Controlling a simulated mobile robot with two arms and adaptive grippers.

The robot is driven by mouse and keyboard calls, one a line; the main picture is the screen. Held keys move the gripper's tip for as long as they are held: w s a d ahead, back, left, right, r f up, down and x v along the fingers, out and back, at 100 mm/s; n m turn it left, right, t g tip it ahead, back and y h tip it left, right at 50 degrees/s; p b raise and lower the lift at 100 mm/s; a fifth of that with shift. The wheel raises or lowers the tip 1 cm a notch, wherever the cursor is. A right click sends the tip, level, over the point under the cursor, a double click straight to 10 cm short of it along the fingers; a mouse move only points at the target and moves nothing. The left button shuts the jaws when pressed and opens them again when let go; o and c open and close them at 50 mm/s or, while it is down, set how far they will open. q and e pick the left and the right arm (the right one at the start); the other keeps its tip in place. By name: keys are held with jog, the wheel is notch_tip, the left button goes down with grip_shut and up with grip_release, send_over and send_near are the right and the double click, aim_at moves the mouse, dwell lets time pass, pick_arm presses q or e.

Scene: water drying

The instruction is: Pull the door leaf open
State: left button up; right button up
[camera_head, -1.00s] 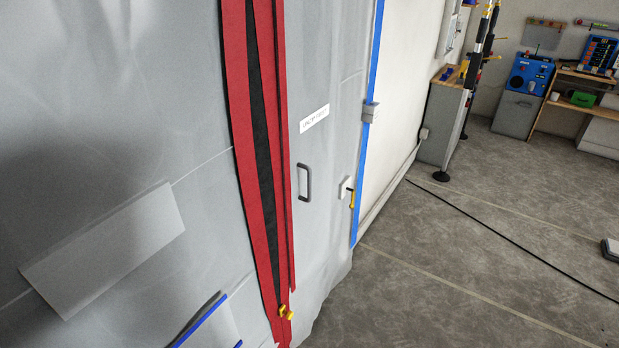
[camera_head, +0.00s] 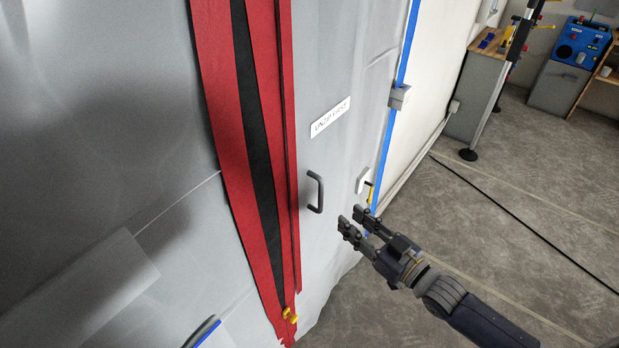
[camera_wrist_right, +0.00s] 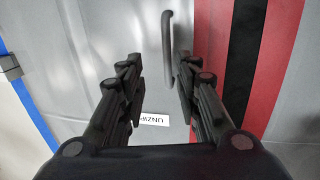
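The door leaf (camera_head: 340,80) is a grey sheet panel between red zipper strips and a blue edge strip. A dark handle (camera_head: 316,192) stands out from it, below a white label (camera_head: 331,117). My right gripper (camera_head: 350,222) is open, a little to the right of and below the handle in the head view, apart from it. In the right wrist view the handle (camera_wrist_right: 168,50) shows ahead, between the open fingers (camera_wrist_right: 158,80) and nearer the right one, with nothing held. My left gripper is not in view.
A small white latch block (camera_head: 363,180) with a yellow lever sits right of the handle. Open grey floor (camera_head: 480,230) lies to the right.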

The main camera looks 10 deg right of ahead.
aim_at(322, 196)
jog(key=shift+a+r+p+x, duration=0.15)
jog(key=shift+r+p+x, duration=0.25)
jog(key=shift+x, duration=1.4)
jog(key=shift+a+r+p+x, duration=0.15)
jog(key=shift+r+p+x, duration=0.25)
jog(key=shift+x, duration=1.45)
jog(key=shift+a+r+p+x, duration=0.25)
jog(key=shift+p+x, duration=0.2)
jog(key=shift+x, duration=1.35)
jog(key=shift+s, duration=0.2)
jog(key=shift+d, duration=0.1)
grip_shut()
